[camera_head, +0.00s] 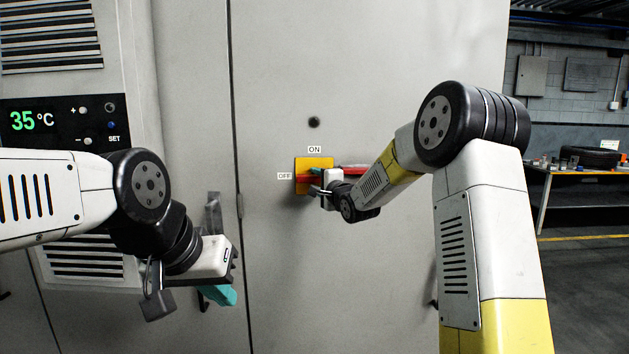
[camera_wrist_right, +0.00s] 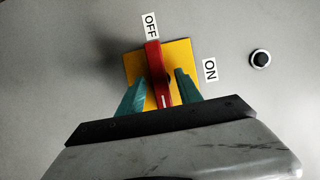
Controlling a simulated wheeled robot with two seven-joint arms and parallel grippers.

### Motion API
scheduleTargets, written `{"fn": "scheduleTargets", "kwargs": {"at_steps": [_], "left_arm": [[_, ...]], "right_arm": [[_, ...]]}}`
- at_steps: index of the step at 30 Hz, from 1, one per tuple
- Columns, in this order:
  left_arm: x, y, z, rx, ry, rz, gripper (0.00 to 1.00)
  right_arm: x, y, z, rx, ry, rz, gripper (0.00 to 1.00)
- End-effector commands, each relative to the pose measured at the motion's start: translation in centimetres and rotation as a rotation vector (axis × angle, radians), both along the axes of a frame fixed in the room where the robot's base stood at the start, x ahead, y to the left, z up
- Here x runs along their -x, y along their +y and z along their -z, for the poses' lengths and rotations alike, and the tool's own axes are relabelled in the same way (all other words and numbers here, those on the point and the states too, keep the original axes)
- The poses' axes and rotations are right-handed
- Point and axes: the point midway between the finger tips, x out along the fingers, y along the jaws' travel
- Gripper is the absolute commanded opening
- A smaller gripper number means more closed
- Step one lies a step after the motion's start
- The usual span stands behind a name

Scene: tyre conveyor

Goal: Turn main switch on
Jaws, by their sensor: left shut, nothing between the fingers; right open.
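The main switch is a yellow plate (camera_head: 318,162) with a red handle on the grey cabinet door, with an ON label above and an OFF label to its left. In the right wrist view, the red handle (camera_wrist_right: 154,60) crosses the yellow plate (camera_wrist_right: 183,53), its upper end by the OFF label (camera_wrist_right: 150,25); the ON label (camera_wrist_right: 210,70) is to the right. My right gripper (camera_wrist_right: 160,77) is open, its teal fingers on either side of the handle; contact cannot be told. My left gripper (camera_head: 219,294) is shut and empty, lower left of the switch, in front of the cabinet.
A black round knob (camera_head: 314,122) sits above the switch. A control panel (camera_head: 62,122) reading 35 °C is on the left. A workbench (camera_head: 578,172) with small items stands far right.

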Motion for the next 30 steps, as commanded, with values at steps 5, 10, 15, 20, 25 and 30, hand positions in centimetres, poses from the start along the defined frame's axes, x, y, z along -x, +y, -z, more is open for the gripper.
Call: {"fn": "scheduleTargets", "kwargs": {"at_steps": [5,10,15,20,25,30], "left_arm": [[0.0,0.0,0.0,0.0,0.0,0.0,0.0],[0.0,0.0,0.0,0.0,0.0,0.0,0.0],[0.0,0.0,0.0,0.0,0.0,0.0,0.0],[0.0,0.0,0.0,0.0,0.0,0.0,0.0],[0.0,0.0,0.0,0.0,0.0,0.0,0.0],[0.0,0.0,0.0,0.0,0.0,0.0,0.0]], "right_arm": [[-1.4,0.6,0.0,0.001,0.001,0.0,0.42],[-1.6,0.7,-0.1,0.002,-0.001,0.001,0.42],[-1.6,0.7,0.0,0.002,-0.001,0.001,0.32],[-1.6,0.7,0.0,0.002,0.0,0.001,0.01],[-1.6,0.7,0.0,0.004,0.001,0.001,0.0],[-1.6,0.6,-0.1,0.031,0.0,0.001,0.0]]}}
